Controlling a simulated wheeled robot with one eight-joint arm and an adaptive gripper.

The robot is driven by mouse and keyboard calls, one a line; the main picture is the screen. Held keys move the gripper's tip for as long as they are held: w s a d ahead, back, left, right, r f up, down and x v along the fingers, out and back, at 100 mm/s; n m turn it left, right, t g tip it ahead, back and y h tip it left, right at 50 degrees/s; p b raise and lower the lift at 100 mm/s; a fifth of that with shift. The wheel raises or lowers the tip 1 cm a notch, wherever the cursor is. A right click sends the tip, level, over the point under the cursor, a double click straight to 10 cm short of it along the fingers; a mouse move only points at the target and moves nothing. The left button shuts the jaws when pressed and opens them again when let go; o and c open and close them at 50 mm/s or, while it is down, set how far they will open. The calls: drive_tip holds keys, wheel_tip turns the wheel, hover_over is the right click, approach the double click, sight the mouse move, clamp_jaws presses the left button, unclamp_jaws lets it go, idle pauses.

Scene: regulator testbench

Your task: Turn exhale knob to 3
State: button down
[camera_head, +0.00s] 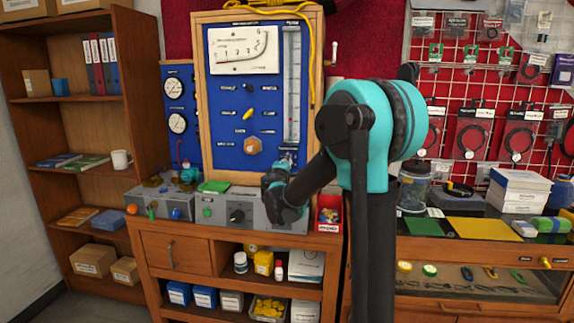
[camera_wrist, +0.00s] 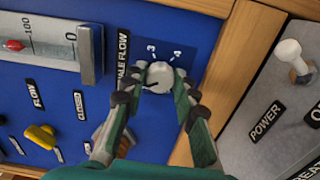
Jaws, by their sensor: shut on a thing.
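The exhale flow knob (camera_wrist: 160,77) is a small round grey-white knob on the blue panel (camera_wrist: 188,28), beside a label partly hidden that ends in "ALE FLOW". A dark line on its face points to the lower left in the wrist view. The marks 3 and 4 show above the knob there; other marks are hidden. My gripper (camera_wrist: 156,90) has its two fingers on either side of the knob and is shut on it. In the head view, my gripper (camera_head: 284,166) is at the panel's lower right and hides the knob.
A yellow knob (camera_wrist: 40,137) sits lower left on the panel. A clear vertical tube gauge (camera_head: 291,90) stands above the gripper. Grey boxes with knobs (camera_head: 236,214) stand on the bench below. The wooden panel frame (camera_wrist: 232,55) is close to my right finger.

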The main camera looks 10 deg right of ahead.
drive_tip(key=shift+s+m, duration=0.1)
drive_tip(key=shift+m, duration=9.1)
drive_tip(key=shift+f, duration=0.1)
drive_tip(key=c, duration=1.2)
unclamp_jaws()
drive_tip(key=v, duration=1.2)
